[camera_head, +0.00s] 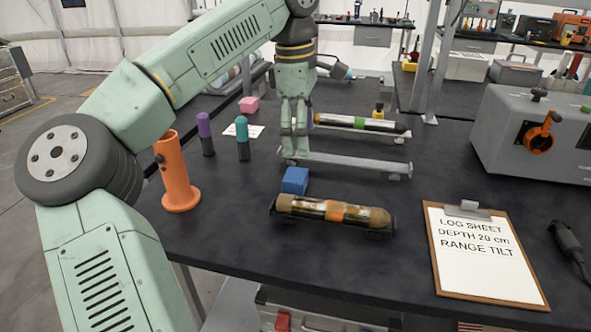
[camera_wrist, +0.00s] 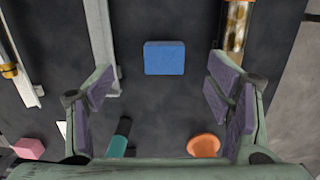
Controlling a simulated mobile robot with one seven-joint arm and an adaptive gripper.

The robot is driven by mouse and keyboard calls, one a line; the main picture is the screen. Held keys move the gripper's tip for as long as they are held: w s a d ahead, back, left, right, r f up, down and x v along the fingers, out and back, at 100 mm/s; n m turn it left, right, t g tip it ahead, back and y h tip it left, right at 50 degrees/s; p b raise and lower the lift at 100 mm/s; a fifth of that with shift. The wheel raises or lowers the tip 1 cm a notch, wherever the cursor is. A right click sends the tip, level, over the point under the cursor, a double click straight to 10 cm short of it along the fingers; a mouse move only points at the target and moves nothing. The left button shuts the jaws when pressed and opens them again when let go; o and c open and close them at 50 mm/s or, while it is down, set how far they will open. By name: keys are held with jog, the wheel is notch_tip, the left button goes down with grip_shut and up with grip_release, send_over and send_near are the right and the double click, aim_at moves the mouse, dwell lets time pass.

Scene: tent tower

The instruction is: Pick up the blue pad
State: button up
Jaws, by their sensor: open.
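The blue pad (camera_head: 294,181) is a small blue block lying on the dark table, just behind the brown cylinder with an orange band. It also shows in the wrist view (camera_wrist: 164,58), at the upper middle, beyond my fingertips and between their lines. My gripper (camera_head: 293,158) is above the table, a little behind the pad in the head view. In the wrist view my gripper (camera_wrist: 158,95) has its two purple-padded fingers wide apart with nothing between them.
The brown cylinder (camera_head: 334,213) rests close in front of the pad. A metal rail (camera_head: 350,164) lies behind it. An orange tube holder (camera_head: 175,175), a teal marker (camera_head: 242,140) and a purple marker (camera_head: 205,135) stand left. A clipboard (camera_head: 480,252) lies right.

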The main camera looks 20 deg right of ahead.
aim_at(296, 175)
jog(key=shift+w+a+f+y, duration=0.2)
jog(key=shift+a+y, duration=0.05)
jog(key=shift+a, duration=0.25)
jog(key=shift+w+a+f+y, duration=0.2)
jog(key=shift+a+y, duration=0.05)
jog(key=shift+a, duration=0.25)
notch_tip(296, 175, down, 4)
jog(key=shift+r, duration=0.1)
jog(key=shift+s+d+f+p, duration=0.15)
jog(key=shift+f+p, duration=0.1)
jog(key=shift+f, duration=0.75)
jog(key=shift+w+d+f+p, duration=0.1)
jog(key=shift+f+p, duration=0.2)
jog(key=shift+f, duration=0.65)
jog(key=shift+s+d+f+p, duration=0.15)
jog(key=shift+f+p, duration=0.1)
jog(key=shift+f, duration=0.75)
jog(key=shift+w, duration=0.1)
jog(key=shift+c, duration=0.5)
jog(key=c, duration=0.8)
